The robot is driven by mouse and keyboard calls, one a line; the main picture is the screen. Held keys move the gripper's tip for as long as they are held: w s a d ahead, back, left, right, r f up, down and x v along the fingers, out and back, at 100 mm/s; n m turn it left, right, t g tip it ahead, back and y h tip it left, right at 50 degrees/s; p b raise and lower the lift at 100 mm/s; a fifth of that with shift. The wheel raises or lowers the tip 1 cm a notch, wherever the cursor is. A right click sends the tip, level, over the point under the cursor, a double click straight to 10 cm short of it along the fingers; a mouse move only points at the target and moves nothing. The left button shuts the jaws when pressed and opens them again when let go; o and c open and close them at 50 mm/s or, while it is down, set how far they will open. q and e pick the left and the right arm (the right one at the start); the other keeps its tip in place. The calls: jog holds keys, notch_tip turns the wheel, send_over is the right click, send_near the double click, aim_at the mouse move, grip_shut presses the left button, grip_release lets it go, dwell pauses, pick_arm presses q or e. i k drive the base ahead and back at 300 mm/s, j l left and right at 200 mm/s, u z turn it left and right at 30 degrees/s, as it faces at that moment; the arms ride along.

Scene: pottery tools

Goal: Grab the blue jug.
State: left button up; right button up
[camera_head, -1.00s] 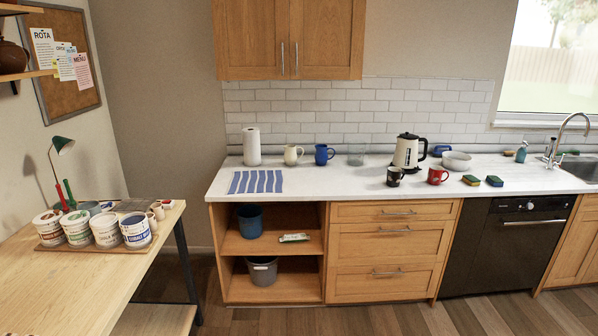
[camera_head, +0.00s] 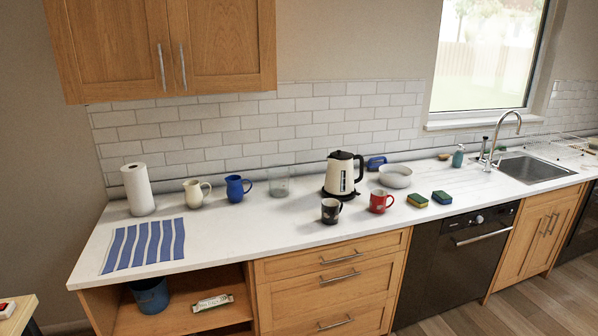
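The blue jug (camera_head: 236,189) stands upright on the white counter (camera_head: 250,232), near the tiled back wall. Its handle points to the right. A cream jug (camera_head: 195,193) of similar shape stands just to its left, and a clear glass container (camera_head: 278,182) stands to its right. Neither of my grippers shows in the head view, so I cannot see whether they are open or shut.
A paper towel roll (camera_head: 138,189) and a striped cloth (camera_head: 146,245) are at the counter's left. A kettle (camera_head: 341,174), a dark mug (camera_head: 331,211) and a red mug (camera_head: 380,201) stand to the right. The counter in front of the blue jug is clear.

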aim_at(235, 193)
jog(key=i+l+z, duration=0.2)
jog(key=i, duration=0.5)
jog(key=i+l+z, duration=0.15)
jog(key=i, duration=0.6)
